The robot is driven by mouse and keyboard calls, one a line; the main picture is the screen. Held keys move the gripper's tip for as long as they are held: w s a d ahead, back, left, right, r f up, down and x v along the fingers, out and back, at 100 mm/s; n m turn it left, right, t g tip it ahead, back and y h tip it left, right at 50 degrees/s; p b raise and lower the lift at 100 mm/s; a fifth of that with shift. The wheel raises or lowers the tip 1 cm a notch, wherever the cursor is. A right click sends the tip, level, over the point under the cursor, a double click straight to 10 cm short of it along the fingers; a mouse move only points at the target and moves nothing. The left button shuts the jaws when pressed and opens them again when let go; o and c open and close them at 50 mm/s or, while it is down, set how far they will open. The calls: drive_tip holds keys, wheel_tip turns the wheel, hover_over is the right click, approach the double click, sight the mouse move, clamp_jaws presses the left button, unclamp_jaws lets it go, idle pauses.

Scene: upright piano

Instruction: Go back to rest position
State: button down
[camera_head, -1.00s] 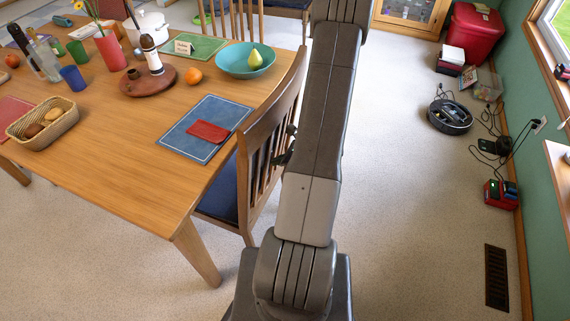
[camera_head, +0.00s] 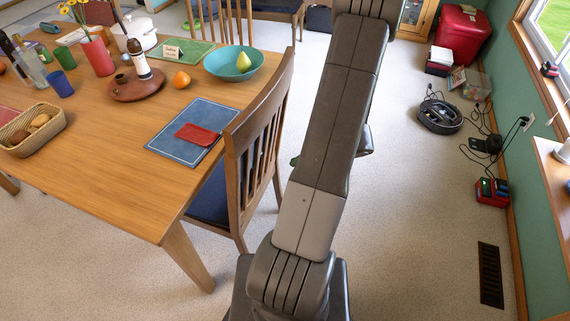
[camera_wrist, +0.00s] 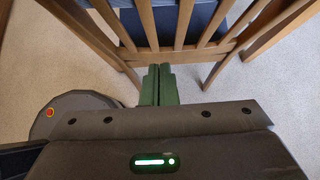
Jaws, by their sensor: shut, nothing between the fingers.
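My gripper (camera_wrist: 158,84) shows in the wrist view as two green fingers side by side, shut with nothing between them. Its fingertips point toward the slatted back of a wooden chair (camera_wrist: 190,55); I cannot tell how far apart they are. In the head view my arm rises upright through the middle, just right of the same chair (camera_head: 258,140). There my gripper is mostly hidden behind the arm.
A wooden table (camera_head: 110,165) with dishes, cups and a bread basket (camera_head: 32,128) fills the left. Open carpet lies to the right. A robot vacuum (camera_head: 440,115), a red charger (camera_head: 491,191) and a red bin (camera_head: 462,32) stand along the right wall.

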drive_tip(key=shift+v, duration=0.9)
drive_tip(key=p, duration=0.1)
approach(260, 165)
drive_tip(key=x, duration=0.5)
drive_tip(key=shift+d+f, duration=0.15)
drive_tip(key=shift+f, duration=0.15)
drive_tip(key=shift+w+a, duration=0.1)
drive_tip(key=shift+a, duration=0.35)
drive_tip(key=shift+d+r, duration=0.1)
drive_tip(key=shift+d, duration=0.05)
